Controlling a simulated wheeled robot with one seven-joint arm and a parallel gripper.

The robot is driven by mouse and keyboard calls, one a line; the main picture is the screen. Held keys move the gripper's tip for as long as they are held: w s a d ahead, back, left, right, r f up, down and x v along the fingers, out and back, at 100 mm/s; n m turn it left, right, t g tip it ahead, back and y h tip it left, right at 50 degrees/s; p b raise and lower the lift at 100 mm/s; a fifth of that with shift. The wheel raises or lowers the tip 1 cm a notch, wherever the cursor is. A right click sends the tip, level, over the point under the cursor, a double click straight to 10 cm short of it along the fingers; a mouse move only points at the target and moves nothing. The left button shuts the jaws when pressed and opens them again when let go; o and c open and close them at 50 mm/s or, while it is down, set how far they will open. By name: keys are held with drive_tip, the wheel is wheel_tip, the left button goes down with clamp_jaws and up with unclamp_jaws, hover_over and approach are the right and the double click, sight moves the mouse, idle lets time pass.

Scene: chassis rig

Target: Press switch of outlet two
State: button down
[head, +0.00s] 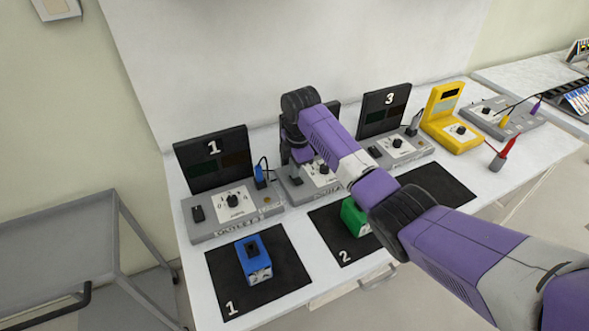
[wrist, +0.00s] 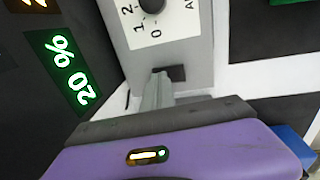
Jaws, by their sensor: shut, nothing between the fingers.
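Outlet two (head: 326,184) is a grey box with a dial and a dark display panel behind it, partly hidden by my arm in the head view. In the wrist view its dark switch (wrist: 178,73) lies on the grey housing (wrist: 198,50), just below the black dial (wrist: 152,5) with a white scale. My gripper (wrist: 160,78) is shut and empty, its fingertips over the left part of the switch. Whether they touch or press it I cannot tell. In the head view my gripper (head: 297,170) points down at the left end of outlet two. The display (wrist: 68,72) glows green with "20 %".
Outlet one (head: 232,212) stands to the left and outlet three (head: 400,147) to the right. A blue block (head: 253,262) and a green block (head: 354,217) sit on black mats in front. A yellow meter (head: 447,120) stands farther right.

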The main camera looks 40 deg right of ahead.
drive_tip(key=shift+s+a+f+p, duration=0.1)
drive_tip(key=shift+s+p, duration=0.2)
drive_tip(key=shift+p, duration=0.05)
drive_tip(key=shift+s+a+p, duration=0.15)
drive_tip(key=shift+s+p, duration=0.35)
drive_tip(key=shift+p, duration=0.2)
drive_tip(key=shift+r, duration=0.2)
